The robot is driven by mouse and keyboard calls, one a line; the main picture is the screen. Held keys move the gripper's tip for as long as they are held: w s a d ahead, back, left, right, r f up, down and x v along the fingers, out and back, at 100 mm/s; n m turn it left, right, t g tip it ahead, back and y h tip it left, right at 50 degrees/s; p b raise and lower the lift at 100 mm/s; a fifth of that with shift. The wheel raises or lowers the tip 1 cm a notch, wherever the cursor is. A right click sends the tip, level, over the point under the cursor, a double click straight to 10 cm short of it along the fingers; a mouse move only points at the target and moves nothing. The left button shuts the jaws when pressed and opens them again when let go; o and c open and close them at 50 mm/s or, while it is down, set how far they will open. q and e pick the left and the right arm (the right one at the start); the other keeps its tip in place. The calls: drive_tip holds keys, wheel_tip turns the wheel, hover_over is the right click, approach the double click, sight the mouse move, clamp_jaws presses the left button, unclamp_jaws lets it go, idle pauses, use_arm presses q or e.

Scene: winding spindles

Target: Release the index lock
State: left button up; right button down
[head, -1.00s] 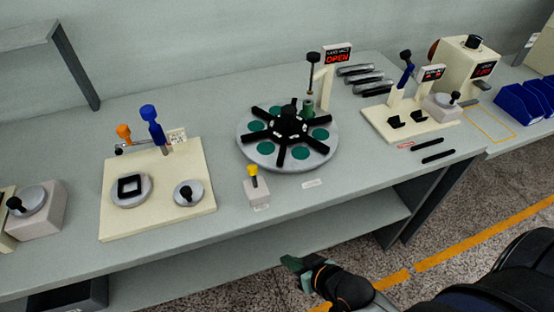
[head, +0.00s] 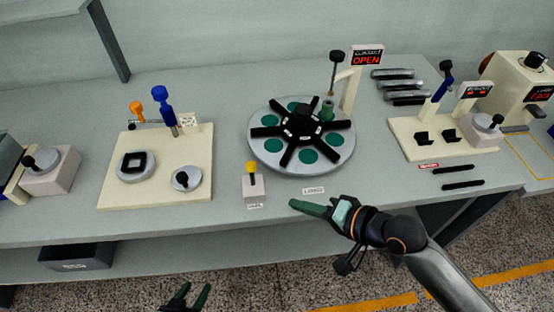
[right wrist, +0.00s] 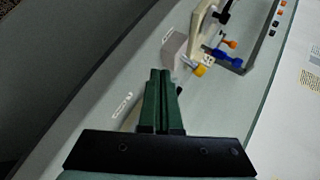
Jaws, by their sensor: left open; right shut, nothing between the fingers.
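A small pale block with an upright yellow-knobbed lever (head: 251,170) stands on the bench in front of the round turntable (head: 262,155); it looks like the index lock, but its label is too small to read. The yellow knob also shows in the right wrist view (right wrist: 200,71), beyond my fingertips and to the right. My right gripper (head: 293,204) is shut and empty near the bench's front edge, to the right of the block and apart from it. My left gripper (head: 194,289) is open and empty at the bottom of the head view, in front of the bench.
The turntable carries a black spoked hub (head: 302,123) and green discs. A post with a sign reading OPEN (head: 367,60) stands behind it. A cream board (head: 145,190) with blue and orange handles lies left. Another cream fixture (head: 410,145) stands right.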

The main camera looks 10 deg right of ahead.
sight(251, 166)
drive_tip(key=w+r+m, duration=0.1)
drive_tip(key=m, duration=0.1)
drive_tip(key=w+r+m+t+y, duration=0.1)
drive_tip(key=r, duration=0.1)
drive_tip(key=w+r+m+y, duration=0.1)
drive_tip(key=w+m, duration=0.1)
drive_tip(key=shift+w+d+r+m+t, duration=0.1)
drive_tip(key=shift+d+r+m+t, duration=0.05)
drive_tip(key=shift+r+m+t, duration=0.2)
drive_tip(key=shift+w+f, duration=0.1)
drive_tip(key=x, duration=1)
drive_tip(key=shift+s+t+b, duration=0.25)
drive_tip(key=shift+s+b, duration=0.05)
drive_tip(key=shift+b, duration=0.05)
drive_tip(key=shift+s+n+y+b, duration=0.1)
drive_tip(key=shift+n+y+b, duration=0.2)
drive_tip(key=shift+n+b, duration=0.15)
